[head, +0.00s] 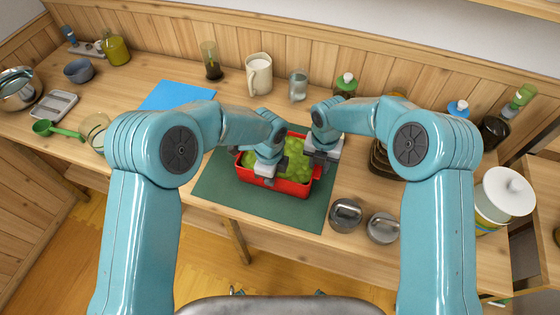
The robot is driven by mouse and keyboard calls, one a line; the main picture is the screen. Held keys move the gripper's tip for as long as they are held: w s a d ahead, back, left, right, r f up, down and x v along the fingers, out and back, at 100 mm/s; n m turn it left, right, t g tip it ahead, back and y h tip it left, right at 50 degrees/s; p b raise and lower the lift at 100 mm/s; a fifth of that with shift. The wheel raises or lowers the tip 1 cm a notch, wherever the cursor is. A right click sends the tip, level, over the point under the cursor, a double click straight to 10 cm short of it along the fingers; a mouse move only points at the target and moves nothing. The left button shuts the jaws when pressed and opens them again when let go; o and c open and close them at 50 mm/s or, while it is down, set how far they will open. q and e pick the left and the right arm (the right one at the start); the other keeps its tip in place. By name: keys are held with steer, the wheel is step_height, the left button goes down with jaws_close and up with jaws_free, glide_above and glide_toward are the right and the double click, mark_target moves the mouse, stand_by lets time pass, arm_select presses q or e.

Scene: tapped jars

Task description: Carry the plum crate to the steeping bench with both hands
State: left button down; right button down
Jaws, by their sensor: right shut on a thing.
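The plum crate (266,184) is a red crate filled with green plums. It is on a dark green mat (218,181) on the wooden bench, in the middle of the head view. My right gripper (318,160) is shut on the crate's right end. My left gripper (271,178) is over the left part of the crate, close to its front wall. Whether its jaws are open or shut cannot be made out. My grippers and forearms hide parts of the crate's rim and plums.
A blue sheet (178,96) lies behind the mat to the left. A cream jug (258,76) and a glass (298,85) stand at the back. Two metal tins (346,214) (383,228) are right of the mat, near the front edge. A white-lidded jar (503,194) stands far right.

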arm_select(q)
steer(key=shift+w+d+r, duration=0.1)
steer(key=shift+w+r, duration=0.05)
steer(key=shift+r, duration=0.15)
arm_select(e)
steer(key=shift+w+a+r, duration=0.1)
steer(key=shift+a+r, duration=0.05)
steer(key=shift+r, duration=0.1)
